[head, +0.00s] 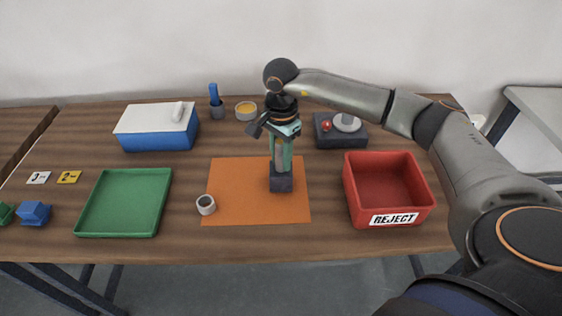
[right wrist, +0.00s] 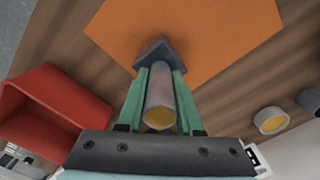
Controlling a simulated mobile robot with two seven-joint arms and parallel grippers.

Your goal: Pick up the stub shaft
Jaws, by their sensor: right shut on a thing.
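The stub shaft, a grey cylinder (head: 282,156) with a yellowish end, is upright between the fingers of my right gripper (head: 281,168). The right wrist view shows the shaft (right wrist: 160,97) lengthwise, with a green finger on each side of it. My right gripper is shut on it, pointing down. A dark block (head: 281,184) is at the shaft's lower end, over the orange mat (head: 240,180). I cannot tell whether the shaft is seated in the block or clear of it. My left gripper is not in view.
A red REJECT bin (head: 388,190) stands right of the mat, and a green tray (head: 125,203) left. A grey ring (head: 206,204) lies on the mat. Behind are a blue box (head: 158,128), a yellow-filled bowl (head: 246,110), a dark cup (head: 217,110) and a dark device (head: 340,130).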

